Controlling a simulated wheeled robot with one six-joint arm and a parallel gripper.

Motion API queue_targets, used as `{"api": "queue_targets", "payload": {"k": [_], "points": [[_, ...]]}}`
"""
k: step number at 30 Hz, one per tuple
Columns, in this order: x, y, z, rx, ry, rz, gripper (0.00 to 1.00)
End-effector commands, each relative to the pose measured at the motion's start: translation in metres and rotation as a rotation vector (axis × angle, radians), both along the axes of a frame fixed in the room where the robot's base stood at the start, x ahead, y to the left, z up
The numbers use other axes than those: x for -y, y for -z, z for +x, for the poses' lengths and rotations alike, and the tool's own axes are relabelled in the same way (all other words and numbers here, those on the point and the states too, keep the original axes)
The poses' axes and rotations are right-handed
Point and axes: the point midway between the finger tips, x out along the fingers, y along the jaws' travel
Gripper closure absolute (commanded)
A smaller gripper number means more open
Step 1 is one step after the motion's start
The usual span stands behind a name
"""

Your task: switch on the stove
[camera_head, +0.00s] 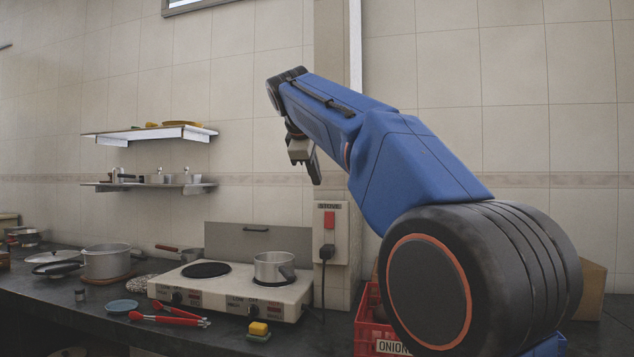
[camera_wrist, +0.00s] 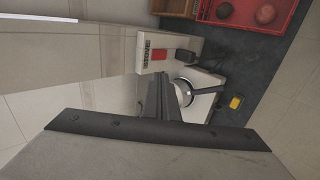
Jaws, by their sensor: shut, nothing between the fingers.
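The stove (camera_head: 222,291) is a white two-burner hot plate with black knobs on its front, standing on the dark counter. A steel pot (camera_head: 273,267) sits on its right burner. A wall box labelled STOVE, with a red switch (camera_head: 330,219), is on the pillar to the right. A black plug is in the socket below the switch. The red switch also shows in the wrist view (camera_wrist: 159,55). My gripper (camera_head: 316,181) is shut and empty, above the switch box and apart from it. Whether the switch is on cannot be told.
A red onion crate (camera_head: 371,325) stands right of the stove, partly behind my arm. Red tongs (camera_head: 168,319), a yellow sponge (camera_head: 258,328) and a blue dish (camera_head: 121,306) lie in front of the stove. Two wall shelves (camera_head: 150,135) hang at the left. The air before the pillar is free.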

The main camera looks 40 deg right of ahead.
Motion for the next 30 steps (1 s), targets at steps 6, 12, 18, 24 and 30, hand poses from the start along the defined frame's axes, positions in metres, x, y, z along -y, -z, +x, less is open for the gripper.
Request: {"api": "queue_targets", "payload": {"k": [6, 12, 18, 24, 30], "points": [[0.0, 0.0, 0.0, 0.0, 0.0, 0.0, 1.0], [0.001, 0.01, 0.001, -0.004, 0.002, 0.001, 1.0], [0.007, 0.046, 0.005, -0.01, 0.002, 0.004, 1.0], [0.009, 0.062, 0.007, -0.009, 0.002, 0.006, 1.0], [0.009, 0.062, 0.007, -0.009, 0.002, 0.006, 1.0]]}}
